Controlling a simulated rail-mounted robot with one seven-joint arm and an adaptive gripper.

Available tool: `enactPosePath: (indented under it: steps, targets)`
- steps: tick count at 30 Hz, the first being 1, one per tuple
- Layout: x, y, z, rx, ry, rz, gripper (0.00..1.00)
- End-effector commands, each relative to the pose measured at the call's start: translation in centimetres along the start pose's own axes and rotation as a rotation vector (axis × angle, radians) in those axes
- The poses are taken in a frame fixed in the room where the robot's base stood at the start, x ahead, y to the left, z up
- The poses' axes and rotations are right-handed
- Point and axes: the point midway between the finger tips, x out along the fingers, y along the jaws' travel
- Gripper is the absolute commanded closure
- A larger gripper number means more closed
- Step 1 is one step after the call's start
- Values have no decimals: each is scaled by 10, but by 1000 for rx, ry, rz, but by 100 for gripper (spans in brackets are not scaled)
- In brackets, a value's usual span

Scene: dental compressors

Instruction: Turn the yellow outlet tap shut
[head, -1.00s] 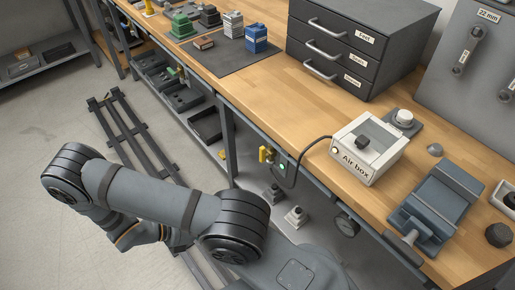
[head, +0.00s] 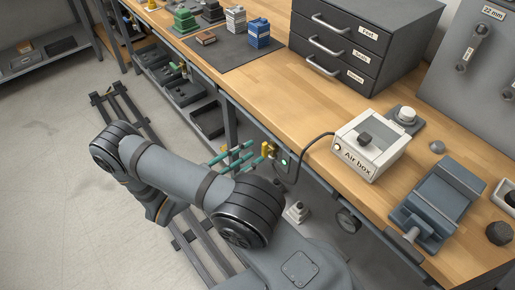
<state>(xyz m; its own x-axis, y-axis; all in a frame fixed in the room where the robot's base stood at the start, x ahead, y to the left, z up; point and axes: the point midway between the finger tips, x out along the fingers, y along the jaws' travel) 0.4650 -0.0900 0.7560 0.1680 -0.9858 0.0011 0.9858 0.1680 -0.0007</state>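My gripper (head: 256,152) shows teal fingers reaching from behind my arm toward the tap. The fingers look spread apart, with their tips just left of the tap. I cannot tell whether they touch it. The tap's handle position is too small to read, and my arm hides the gripper's base.
The white air box (head: 368,146) stands on the bench above the tap, with a black hose (head: 303,160) curving down from it. A blue vise (head: 437,207) is at the right. A dark drawer cabinet (head: 360,40) stands behind. Lower shelves with dark trays (head: 180,88) lie left of the tap.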

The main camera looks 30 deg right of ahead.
Motion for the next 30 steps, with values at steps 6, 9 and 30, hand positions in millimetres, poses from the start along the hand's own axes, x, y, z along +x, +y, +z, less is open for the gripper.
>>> enactPosePath:
  steps: [6,9,30]
  targets:
    - [28,0,0,-2,0,0,62]
    - [34,0,0,-1,0,0,62]
    - [35,0,0,0,1,1,86]
